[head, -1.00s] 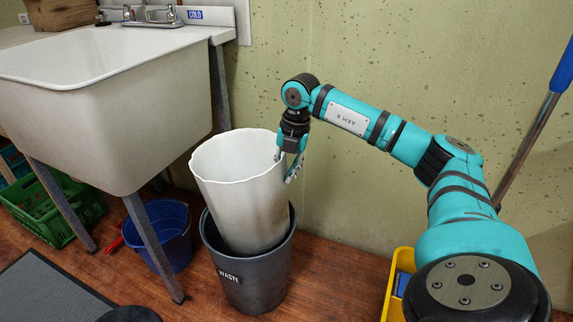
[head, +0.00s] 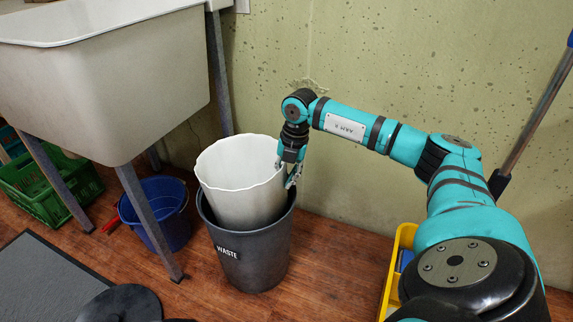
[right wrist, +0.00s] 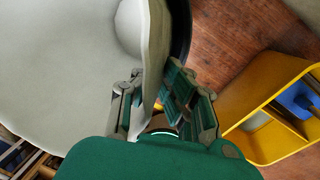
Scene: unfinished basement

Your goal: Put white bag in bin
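The white bag (head: 238,190) is an open, wavy-rimmed white sack standing upright. Its lower part is inside the dark grey bin (head: 252,260) marked WASTE, and its upper part sticks out above the bin's rim. My right gripper (head: 290,178) is at the bag's right edge, just above the bin's right rim. In the right wrist view the fingers (right wrist: 160,98) are on both sides of the white bag's wall (right wrist: 60,75), shut on it. The bag's bottom is hidden in the bin. My left gripper is not in view.
A white sink (head: 110,90) on metal legs stands left of the bin. A blue bucket (head: 160,212) and a green crate (head: 45,190) are under it. A yellow caddy (head: 398,262) sits on the floor at right. The wall is close behind the bin.

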